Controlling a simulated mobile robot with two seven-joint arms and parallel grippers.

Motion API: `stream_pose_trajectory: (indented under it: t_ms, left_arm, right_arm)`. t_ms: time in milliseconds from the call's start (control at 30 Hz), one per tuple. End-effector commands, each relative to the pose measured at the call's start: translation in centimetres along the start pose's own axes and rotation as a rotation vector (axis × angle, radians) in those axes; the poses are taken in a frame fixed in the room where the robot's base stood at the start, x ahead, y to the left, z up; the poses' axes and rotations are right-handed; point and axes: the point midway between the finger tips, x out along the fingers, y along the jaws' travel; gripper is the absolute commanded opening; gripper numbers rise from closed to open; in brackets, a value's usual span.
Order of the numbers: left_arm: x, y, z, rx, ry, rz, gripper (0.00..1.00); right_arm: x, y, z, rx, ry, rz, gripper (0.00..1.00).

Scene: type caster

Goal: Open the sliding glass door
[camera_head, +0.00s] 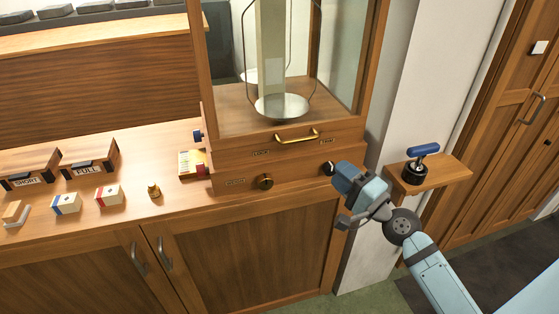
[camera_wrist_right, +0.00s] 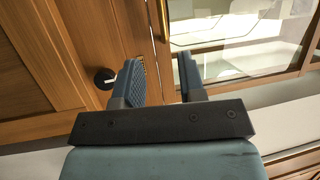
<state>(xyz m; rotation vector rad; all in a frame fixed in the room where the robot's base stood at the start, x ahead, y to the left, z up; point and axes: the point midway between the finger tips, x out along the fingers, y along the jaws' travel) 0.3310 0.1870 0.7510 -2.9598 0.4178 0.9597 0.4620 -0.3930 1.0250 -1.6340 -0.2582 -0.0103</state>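The glass-fronted case (camera_head: 280,60) stands on the wooden cabinet, with a metal pan inside it. A brass handle (camera_head: 297,136) sits on the lower rail under the glass. It also shows at the top of the right wrist view (camera_wrist_right: 164,20), with the glass door (camera_wrist_right: 230,35) to its right. My right gripper (camera_head: 352,184) is by the case's lower right corner, right of and below the handle, and apart from it. In the right wrist view its two fingers (camera_wrist_right: 160,82) are apart with nothing between them. My left gripper is not in view.
A small shelf (camera_head: 440,175) holds a blue-handled tool (camera_head: 424,151). Boxes and small blocks (camera_head: 108,195) lie on the counter at the left.

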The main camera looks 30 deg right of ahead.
Motion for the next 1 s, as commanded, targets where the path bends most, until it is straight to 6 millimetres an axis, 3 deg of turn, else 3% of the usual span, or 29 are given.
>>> stream_pose_trajectory:
  t_ms: [167,400,700,1000]
  left_arm:
    - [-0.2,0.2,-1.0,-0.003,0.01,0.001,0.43]
    - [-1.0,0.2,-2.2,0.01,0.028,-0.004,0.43]
    - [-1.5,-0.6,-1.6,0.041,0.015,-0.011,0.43]
    - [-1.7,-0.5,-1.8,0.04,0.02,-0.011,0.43]
  right_arm:
    - [1.4,-0.6,-0.3,0.02,0.004,-0.012,0.37]
    - [6.2,-0.8,-0.2,0.019,0.002,-0.011,0.37]
    - [11.8,-0.5,-0.2,0.017,0.002,-0.008,0.37]
    - [13.8,-0.3,-0.2,0.016,0.002,-0.007,0.37]
